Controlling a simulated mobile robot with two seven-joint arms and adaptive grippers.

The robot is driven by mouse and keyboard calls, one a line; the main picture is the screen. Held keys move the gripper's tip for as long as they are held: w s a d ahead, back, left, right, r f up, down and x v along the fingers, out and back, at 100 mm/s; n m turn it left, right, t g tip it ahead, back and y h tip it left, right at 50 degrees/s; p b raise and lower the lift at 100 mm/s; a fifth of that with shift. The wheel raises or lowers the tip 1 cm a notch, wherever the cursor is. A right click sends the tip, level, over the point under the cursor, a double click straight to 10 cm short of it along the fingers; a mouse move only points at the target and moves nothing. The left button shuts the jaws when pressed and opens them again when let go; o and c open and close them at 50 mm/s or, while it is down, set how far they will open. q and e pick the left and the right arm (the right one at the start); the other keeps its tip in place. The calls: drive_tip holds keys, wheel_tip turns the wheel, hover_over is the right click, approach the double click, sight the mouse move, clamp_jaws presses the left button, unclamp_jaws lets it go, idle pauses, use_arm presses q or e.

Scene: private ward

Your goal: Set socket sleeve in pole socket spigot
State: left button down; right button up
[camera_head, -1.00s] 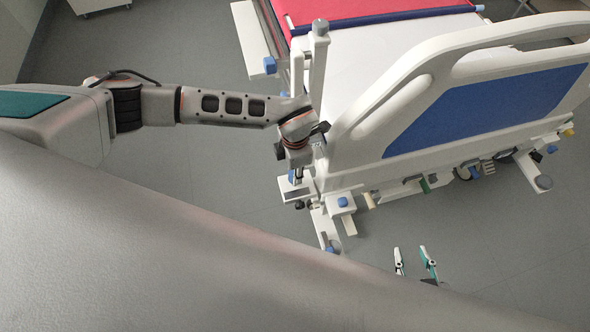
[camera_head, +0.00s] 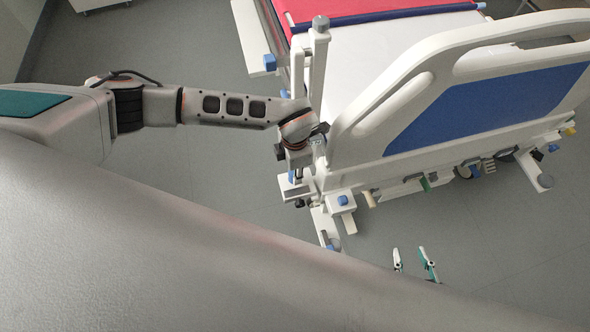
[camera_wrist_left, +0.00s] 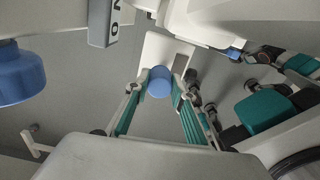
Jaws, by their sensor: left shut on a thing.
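My left gripper (camera_wrist_left: 160,90) has its teal fingers closed on a round blue piece (camera_wrist_left: 159,82), seen end-on in the left wrist view, which I take to be the socket sleeve. A white plate (camera_wrist_left: 165,48) lies behind it. In the head view, my left arm's wrist largely hides this gripper at the bed's near left corner, beside a white bracket (camera_head: 297,190). I cannot make out the pole socket spigot for certain, nor whether the sleeve touches it. My right gripper (camera_head: 413,263) is open and empty over the floor; its base is hidden by my body.
The bed's white and blue end board (camera_head: 485,110) stands right of my left wrist. A grey-topped post (camera_head: 320,60) rises beside the corner. A blue-knobbed white block (camera_head: 342,201) sits just right of the bracket. Bare floor (camera_head: 460,235) surrounds my right gripper.

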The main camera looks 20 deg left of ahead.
use_arm(q)
drive_tip(key=shift+f, duration=0.15)
drive_tip(key=shift+f, duration=0.7)
drive_tip(key=c, duration=1.6)
unclamp_jaws()
drive_tip(key=shift+c, duration=0.2)
use_arm(e)
drive_tip(key=shift+s+f, duration=0.35)
drive_tip(key=shift+f, duration=0.3)
use_arm(q)
drive_tip(key=shift+r, duration=0.1)
use_arm(e)
drive_tip(key=shift+r, duration=0.15)
